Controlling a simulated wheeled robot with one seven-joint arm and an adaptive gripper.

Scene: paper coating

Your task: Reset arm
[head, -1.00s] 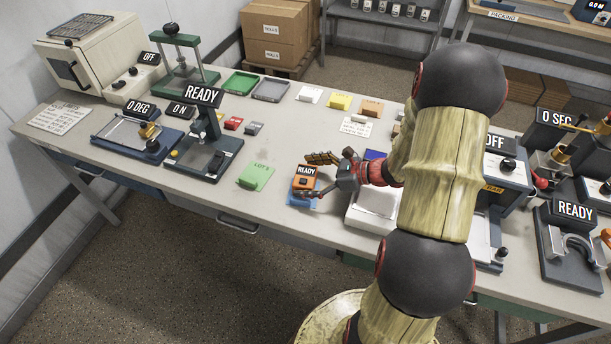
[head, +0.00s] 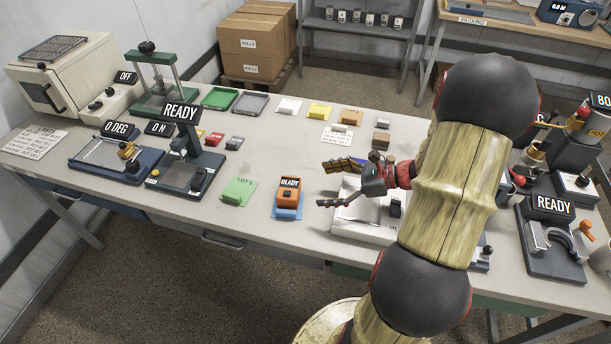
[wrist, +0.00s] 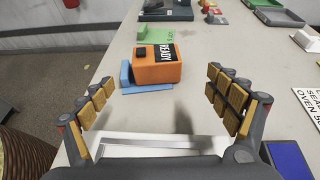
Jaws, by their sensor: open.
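My gripper (head: 340,184) is open and empty, held above the workbench (head: 262,160) with its fingers pointing left in the head view. In the wrist view its two fingers (wrist: 163,96) are spread wide, with nothing between them but bench and a white tray edge. The orange device marked READY (head: 288,193) stands on a blue base just left of the fingertips, apart from them; it also shows ahead of the fingers in the wrist view (wrist: 155,70). My arm hides part of the bench's right side.
A green LOT 5 pad (head: 238,191) and a testing stand marked READY (head: 190,175) are to the left. A clamp device marked READY (head: 555,250) stands at the right.

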